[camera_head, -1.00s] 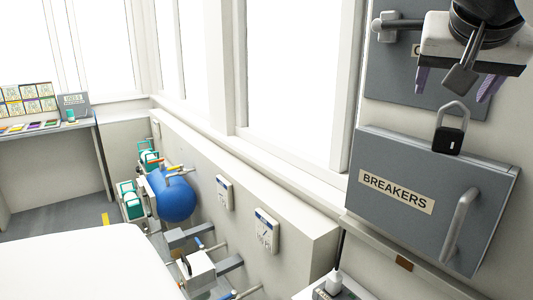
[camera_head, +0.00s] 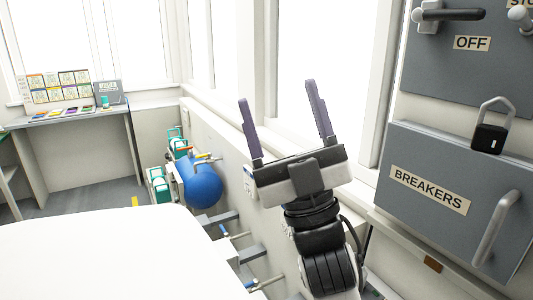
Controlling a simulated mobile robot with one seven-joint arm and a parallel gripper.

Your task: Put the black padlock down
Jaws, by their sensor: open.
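The black padlock (camera_head: 488,138) has a grey shackle and sits upright at the top edge of the grey breakers box (camera_head: 412,152), at the right of the view. My gripper (camera_head: 283,115) is in the middle of the view, left of the padlock and well apart from it. Its two purple-grey fingers point up and stand wide apart, with nothing between them. The padlock's body and shackle both show; whether the shackle passes through anything cannot be told.
Above the breakers box is a grey panel (camera_head: 470,75) with a handle and an OFF label. A blue tank (camera_head: 201,184) and pipework stand along the wall behind my arm. A desk (camera_head: 70,119) with cards is at the far left. A white surface (camera_head: 110,255) fills the lower left.

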